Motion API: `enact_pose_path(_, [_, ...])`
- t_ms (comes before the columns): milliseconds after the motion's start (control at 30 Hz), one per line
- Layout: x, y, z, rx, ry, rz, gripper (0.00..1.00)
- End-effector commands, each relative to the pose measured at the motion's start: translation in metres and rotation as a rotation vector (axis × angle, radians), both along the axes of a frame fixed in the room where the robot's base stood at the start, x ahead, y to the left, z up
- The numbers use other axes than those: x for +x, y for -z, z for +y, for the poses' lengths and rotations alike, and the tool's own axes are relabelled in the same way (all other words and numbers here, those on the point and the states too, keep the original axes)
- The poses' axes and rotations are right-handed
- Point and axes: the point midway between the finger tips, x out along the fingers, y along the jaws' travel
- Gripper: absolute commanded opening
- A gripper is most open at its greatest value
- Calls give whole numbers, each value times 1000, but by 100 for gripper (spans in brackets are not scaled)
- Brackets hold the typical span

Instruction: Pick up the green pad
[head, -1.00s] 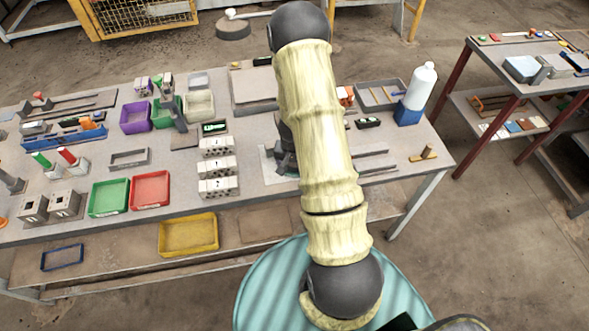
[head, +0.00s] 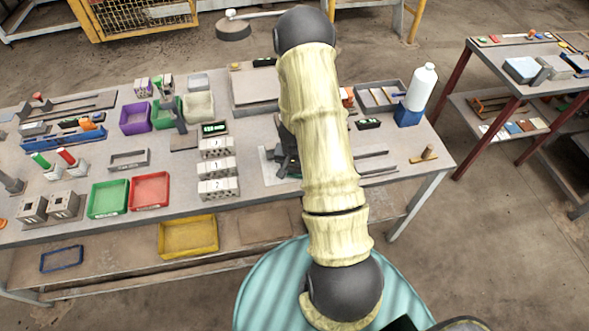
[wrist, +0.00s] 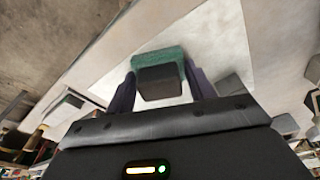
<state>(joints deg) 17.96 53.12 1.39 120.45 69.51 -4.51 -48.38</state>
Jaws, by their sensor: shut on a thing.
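In the wrist view, the green pad (wrist: 158,56) is a teal-green piece on a dark grey block (wrist: 160,82). It sits between the two fingers of my gripper (wrist: 158,85), which is shut on it. A pale sheet or board (wrist: 215,50) lies beyond and below. In the head view, my gripper (head: 285,160) is mostly hidden behind my arm, over the pale board (head: 268,172) on the table.
Left of my gripper stand several numbered hollow blocks (head: 217,168). A green tray (head: 109,198) and a red tray (head: 150,190) lie further left. A white bottle (head: 421,87) in a blue holder and a small wooden-handled piece (head: 424,154) stand to the right.

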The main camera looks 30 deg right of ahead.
Motion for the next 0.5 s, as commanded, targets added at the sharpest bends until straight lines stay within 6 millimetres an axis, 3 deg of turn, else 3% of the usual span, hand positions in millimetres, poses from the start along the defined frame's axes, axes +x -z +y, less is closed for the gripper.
enact_pose_path(267, [0, -4, 0, -2, -1, 0, 28])
enact_pose_path(500, [1, -34, 1, -4, -4, -2, 28])
